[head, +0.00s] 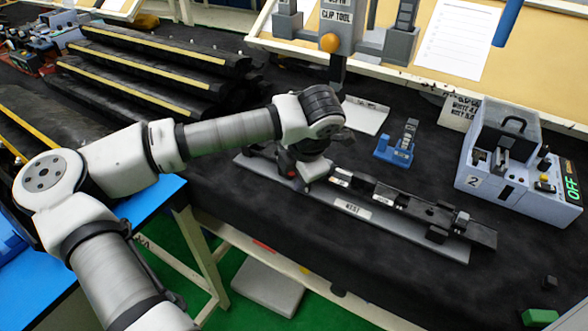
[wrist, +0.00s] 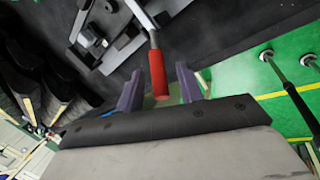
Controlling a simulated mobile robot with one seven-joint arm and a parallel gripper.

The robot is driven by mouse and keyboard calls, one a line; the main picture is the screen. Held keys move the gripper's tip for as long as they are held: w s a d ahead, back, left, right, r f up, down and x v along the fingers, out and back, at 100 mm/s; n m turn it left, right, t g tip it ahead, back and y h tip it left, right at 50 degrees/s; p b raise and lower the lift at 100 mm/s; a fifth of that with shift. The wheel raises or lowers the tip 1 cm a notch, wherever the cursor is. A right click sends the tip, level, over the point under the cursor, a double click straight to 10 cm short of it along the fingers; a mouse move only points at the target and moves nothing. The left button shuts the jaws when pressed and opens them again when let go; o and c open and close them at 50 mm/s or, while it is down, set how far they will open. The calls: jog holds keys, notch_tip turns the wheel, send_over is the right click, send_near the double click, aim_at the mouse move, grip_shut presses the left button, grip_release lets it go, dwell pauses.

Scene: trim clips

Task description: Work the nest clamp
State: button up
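The nest (head: 352,208) is a long grey base with a "NEST" label and a dark trim strip (head: 405,202) lying along it on the black bench. The clamp's red handle (wrist: 157,72) is on a metal rod in the wrist view; the rod runs up to the grey clamp body (wrist: 122,38). My gripper (wrist: 160,68) is open, with a purple finger on each side of the handle and a visible gap on both sides. In the head view my wrist (head: 310,135) is above the nest's left end and hides most of the clamp and my fingers.
A blue-grey box (head: 515,180) marked 2 with a green "OFF" display stands at the right. A small blue fixture (head: 395,151) and a clip tool stand (head: 340,35) are behind the nest. Stacked black trim strips (head: 150,70) lie at the left.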

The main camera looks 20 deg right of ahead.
jog(key=shift+f, duration=0.15)
jog(key=shift+c, duration=0.5)
grip_shut()
jog(key=shift+a+f+b, duration=0.1)
jog(key=shift+b, duration=0.25)
